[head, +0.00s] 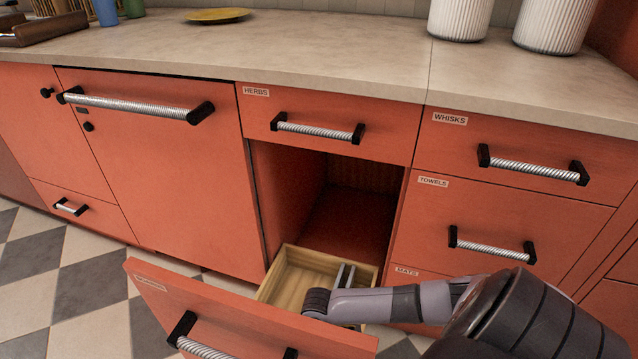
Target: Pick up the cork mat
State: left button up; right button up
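I do not see a thing that is clearly a cork mat. A flat round yellow disc (217,15) lies at the back of the counter, and I cannot tell its material. A drawer labelled MATS (408,272) is mostly hidden behind my arm. My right arm comes in from the right and reaches over an open lower drawer (290,269). Two narrow grey parts beside its end look like the fingers of my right gripper (345,275), low in the drawer. I cannot tell whether they hold anything. My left gripper is not in view.
The open drawer's front (235,315) juts out at the bottom. A dark opening (350,212) is above the drawer. Two white ribbed canisters (459,18) stand at the back right of the counter (330,50). Blue and green vessels and a brown rack stand back left. The middle counter is clear.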

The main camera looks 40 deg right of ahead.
jog(key=shift+c, duration=0.4)
jog(key=c, duration=1.2)
jog(key=shift+o, duration=0.2)
